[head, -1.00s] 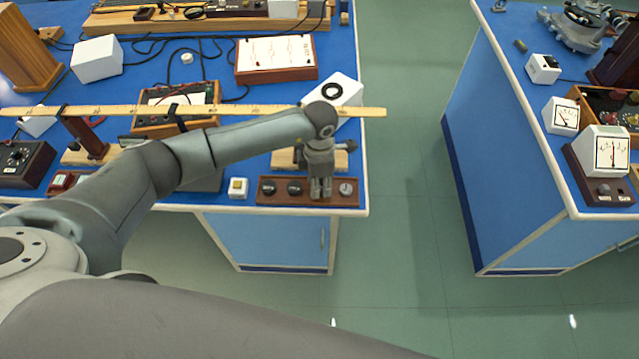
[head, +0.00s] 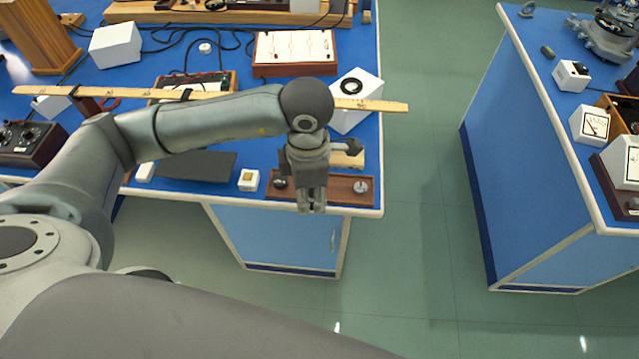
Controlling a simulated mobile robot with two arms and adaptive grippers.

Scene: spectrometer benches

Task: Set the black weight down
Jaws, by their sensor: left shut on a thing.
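The dark red wooden tray (head: 335,190) lies at the front right corner of the left blue bench. A black weight (head: 281,183) sits at its left end and a grey one (head: 360,187) near its right end. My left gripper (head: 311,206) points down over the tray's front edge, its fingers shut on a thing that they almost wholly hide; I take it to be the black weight. The gripper also covers the middle of the tray. I cannot tell how high it is above the tray. My right gripper is not in view.
A small white switch box (head: 248,180) stands left of the tray. A wooden ruler (head: 372,105) and a white box (head: 352,118) are behind my arm. A green floor gap (head: 430,150) separates this bench from the right one (head: 530,150).

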